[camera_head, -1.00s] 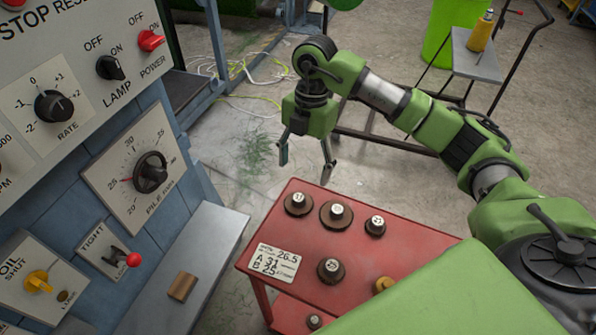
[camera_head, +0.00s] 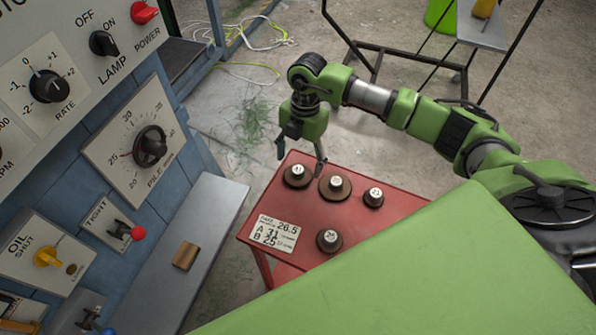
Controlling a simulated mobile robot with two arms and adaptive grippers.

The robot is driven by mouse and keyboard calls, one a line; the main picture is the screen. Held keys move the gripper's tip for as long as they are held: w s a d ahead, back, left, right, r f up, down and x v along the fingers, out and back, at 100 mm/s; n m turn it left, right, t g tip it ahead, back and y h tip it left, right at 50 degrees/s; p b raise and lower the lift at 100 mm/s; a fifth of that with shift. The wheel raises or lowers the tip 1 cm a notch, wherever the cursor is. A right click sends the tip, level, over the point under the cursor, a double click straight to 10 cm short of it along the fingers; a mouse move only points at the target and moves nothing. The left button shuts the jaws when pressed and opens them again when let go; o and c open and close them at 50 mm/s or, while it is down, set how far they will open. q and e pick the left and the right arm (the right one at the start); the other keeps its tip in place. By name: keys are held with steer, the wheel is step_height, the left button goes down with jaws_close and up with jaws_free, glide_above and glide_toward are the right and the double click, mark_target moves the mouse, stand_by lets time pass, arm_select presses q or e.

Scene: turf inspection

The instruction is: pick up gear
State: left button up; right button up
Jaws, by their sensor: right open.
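My right gripper (camera_head: 300,155) is open and empty. It points down at the table's far edge, close to the far-left gear and the larger one. I cannot tell whether a finger touches a gear. My left gripper is not in view.
The red table (camera_head: 290,207) carries a white card (camera_head: 274,233) with handwritten numbers. A blue-grey control panel with knobs and switches fills the left side, with a grey ledge (camera_head: 205,215) holding a small wooden block (camera_head: 185,256). A metal-framed stand is behind.

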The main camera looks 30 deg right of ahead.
mark_target(298, 169)
steer(key=shift+s+a+f+p, duration=0.1)
steer(key=shift+a+f+p, duration=0.1)
steer(key=shift+f, duration=0.75)
steer(key=shift+s+a+f+p, duration=0.1)
steer(key=shift+f+p, duration=0.05)
steer(key=shift+f, duration=0.75)
steer(key=c, duration=1.3)
steer(key=shift+o, duration=0.2)
steer(key=shift+w, duration=0.1)
steer(key=shift+r, duration=0.2)
